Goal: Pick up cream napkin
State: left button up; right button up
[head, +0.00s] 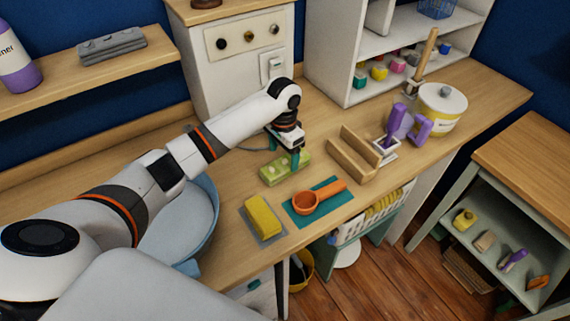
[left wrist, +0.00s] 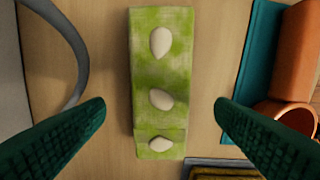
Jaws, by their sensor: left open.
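No plainly cream napkin shows. A folded green cloth (head: 285,168) with cream oval spots lies on the wooden counter; in the left wrist view the green cloth (left wrist: 160,70) runs lengthwise up the middle, and whether it is the napkin I cannot tell. My left gripper (head: 287,150) is above this cloth, its teal fingers pointing down. In the left wrist view the left gripper (left wrist: 161,104) is open, with one finger to each side of the cloth and gaps between. Nothing is held. My right gripper is not in view.
An orange scoop (head: 307,204) on a teal cloth and a yellow block (head: 262,216) on a grey cloth lie close in front. A wooden holder (head: 352,156) stands to the right. A blue basin (head: 205,215) is left, partly behind my arm. A grey folded cloth (head: 112,45) lies on the shelf.

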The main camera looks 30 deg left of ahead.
aim_at(285, 162)
pick_arm(q)
jog(key=shift+w+d+f+p, duration=0.15)
jog(key=shift+f+p, duration=0.45)
jog(key=shift+f, duration=1.65)
jog(key=c, duration=1.1)
